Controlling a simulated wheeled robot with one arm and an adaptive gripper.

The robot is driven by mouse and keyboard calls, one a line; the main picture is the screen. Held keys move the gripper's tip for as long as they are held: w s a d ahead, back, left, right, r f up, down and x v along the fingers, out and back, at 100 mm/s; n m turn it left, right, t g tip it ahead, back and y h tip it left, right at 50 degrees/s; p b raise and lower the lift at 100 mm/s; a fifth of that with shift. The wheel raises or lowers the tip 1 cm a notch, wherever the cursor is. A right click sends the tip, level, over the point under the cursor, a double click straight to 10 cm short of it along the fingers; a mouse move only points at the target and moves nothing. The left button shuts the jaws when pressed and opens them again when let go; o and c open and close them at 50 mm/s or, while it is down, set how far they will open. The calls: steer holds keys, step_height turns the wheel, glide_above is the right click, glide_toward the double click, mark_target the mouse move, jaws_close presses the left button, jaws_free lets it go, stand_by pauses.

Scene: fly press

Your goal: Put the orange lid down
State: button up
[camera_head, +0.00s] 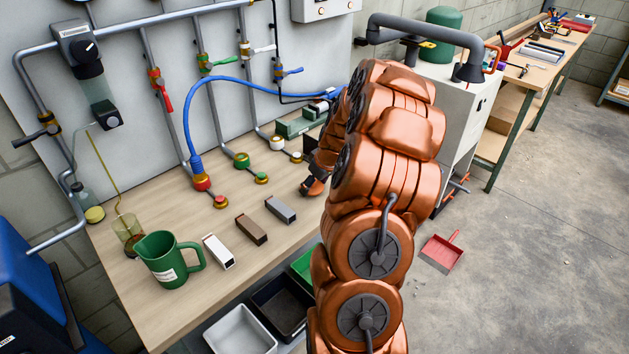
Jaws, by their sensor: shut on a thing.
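My gripper (312,188) is low over the right part of the wooden bench, partly hidden behind my copper-coloured arm. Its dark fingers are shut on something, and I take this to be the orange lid. The lid itself cannot be made out apart from the copper parts around it. The gripper is right of the grey block (280,209). I cannot tell whether what it holds touches the bench.
A green jug (171,262), a white block (218,251) and a brown block (251,230) stand on the bench (210,308). A blue hose (240,82) arches from a red-collared fitting toward my arm. Open bins (243,332) sit below the front edge.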

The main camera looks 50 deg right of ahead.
steer(key=shift+f, duration=0.15)
steer(key=o, duration=0.9)
steer(key=shift+o, duration=0.2)
steer(key=shift+r, duration=0.3)
steer(key=b+v, duration=0.3)
steer(key=v, duration=0.8)
steer(key=shift+s+r, duration=0.3)
